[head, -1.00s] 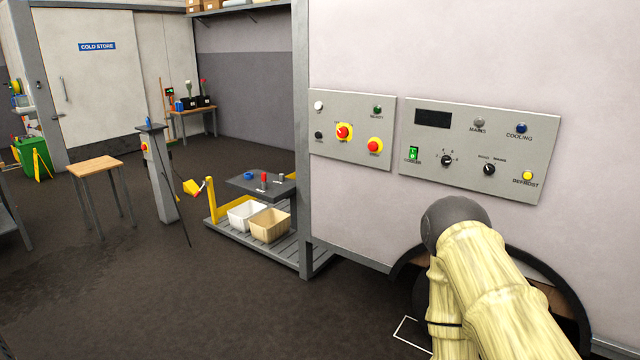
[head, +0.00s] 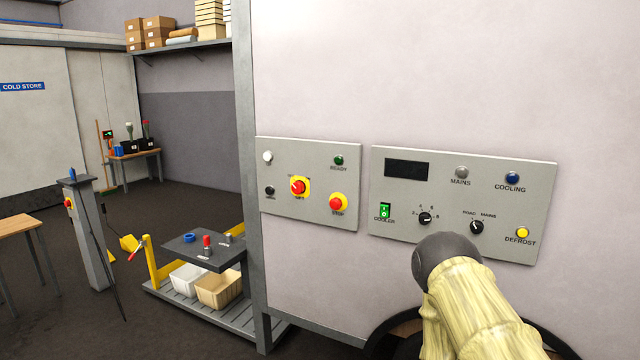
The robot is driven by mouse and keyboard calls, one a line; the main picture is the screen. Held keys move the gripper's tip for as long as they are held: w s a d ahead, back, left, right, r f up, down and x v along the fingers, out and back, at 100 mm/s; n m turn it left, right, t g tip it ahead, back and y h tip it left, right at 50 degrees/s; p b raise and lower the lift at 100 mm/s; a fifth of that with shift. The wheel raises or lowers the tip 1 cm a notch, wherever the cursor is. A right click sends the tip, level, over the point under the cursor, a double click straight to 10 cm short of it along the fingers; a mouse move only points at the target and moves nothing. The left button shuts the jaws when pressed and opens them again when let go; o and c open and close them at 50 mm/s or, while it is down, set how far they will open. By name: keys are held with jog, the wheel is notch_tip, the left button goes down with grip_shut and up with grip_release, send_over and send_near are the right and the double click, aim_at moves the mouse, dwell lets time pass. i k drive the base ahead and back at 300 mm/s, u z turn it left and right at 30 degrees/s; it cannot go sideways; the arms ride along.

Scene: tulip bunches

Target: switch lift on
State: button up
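The left grey panel (head: 308,208) is on the pale wall. It carries a red rotary switch on a yellow plate (head: 299,186); its small labels are too blurred to read surely, though one seems to end in "FT". A red stop button on yellow (head: 338,203) is to its lower right. A green lamp marked READY (head: 339,160), a white lamp (head: 267,157) and a black knob (head: 270,190) are on the same panel. My arm, in a cream sleeve with a dark rounded joint, rises at the lower right, below the right panel. My gripper is not visible.
The right panel (head: 400,228) holds a green cooler switch (head: 385,211), two black knobs, a dark display and lamps. A grey post (head: 247,120) edges the wall. A platform (head: 180,312) with a white and a tan bin stands left. Dark floor is open between.

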aim_at(297, 187)
jog(key=z, duration=1.2)
jog(key=i, duration=0.55)
jog(key=u, duration=2.45)
